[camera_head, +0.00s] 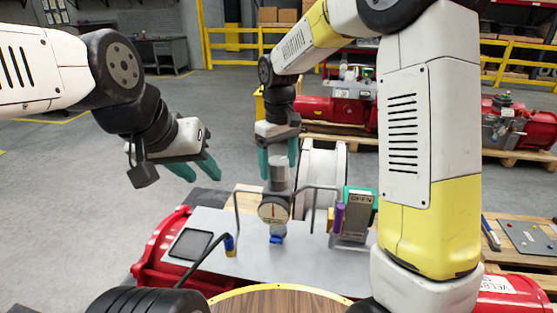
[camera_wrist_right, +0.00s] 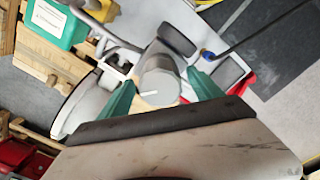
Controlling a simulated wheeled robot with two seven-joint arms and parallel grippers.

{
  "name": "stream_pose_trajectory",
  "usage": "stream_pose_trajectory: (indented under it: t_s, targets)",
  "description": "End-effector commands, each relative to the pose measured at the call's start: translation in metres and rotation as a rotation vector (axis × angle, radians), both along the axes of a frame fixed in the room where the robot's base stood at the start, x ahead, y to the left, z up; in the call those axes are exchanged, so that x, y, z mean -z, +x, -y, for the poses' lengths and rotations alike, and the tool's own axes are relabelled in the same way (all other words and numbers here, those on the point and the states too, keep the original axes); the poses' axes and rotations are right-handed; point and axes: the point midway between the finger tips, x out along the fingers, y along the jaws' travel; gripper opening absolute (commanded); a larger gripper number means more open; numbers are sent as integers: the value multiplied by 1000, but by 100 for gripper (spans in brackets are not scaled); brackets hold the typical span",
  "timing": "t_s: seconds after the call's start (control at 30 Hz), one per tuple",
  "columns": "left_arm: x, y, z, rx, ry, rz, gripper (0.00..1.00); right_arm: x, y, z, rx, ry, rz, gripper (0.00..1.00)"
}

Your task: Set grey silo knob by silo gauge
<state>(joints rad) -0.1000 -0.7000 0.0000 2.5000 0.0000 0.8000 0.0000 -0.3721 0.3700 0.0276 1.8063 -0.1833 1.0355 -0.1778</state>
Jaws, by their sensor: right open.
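The grey silo knob (camera_head: 278,174) is a short upright cylinder on top of a grey fitting in the middle of the bench. The silo gauge (camera_head: 273,209), a round white dial with a red needle, sits just below it. My right gripper (camera_head: 278,156) is open above the knob, its teal fingers at either side of the knob's top. In the right wrist view the knob (camera_wrist_right: 158,86), with a white mark, lies between the parted fingertips (camera_wrist_right: 163,92); contact is not visible. My left gripper (camera_head: 195,169) is open and empty, in the air left of the knob.
The grey bench plate (camera_head: 215,252) rests on red machinery. Bent metal pipes rise on both sides of the gauge. A green-and-grey box (camera_head: 358,213) stands to the right, beside a purple cylinder (camera_head: 338,217). A black tablet (camera_head: 190,244) lies at left.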

Motion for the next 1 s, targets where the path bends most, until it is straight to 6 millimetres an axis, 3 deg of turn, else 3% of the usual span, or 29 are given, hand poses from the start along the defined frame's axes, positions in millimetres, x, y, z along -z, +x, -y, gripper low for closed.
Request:
stream_pose_trajectory:
  t_s: [0.4, 0.83, 1.0]
  targets:
    - [0, 0, 0, 0, 0, 0, 36, -64, 0, 0, 0, 2, 2, 75]
    - [0, 0, 0, 0, 0, 0, 36, -72, 0, 0, 1, 1, 2, 75]
    - [0, 0, 0, 0, 0, 0, 36, -88, -14, 19, 49, 30, 40, 75]
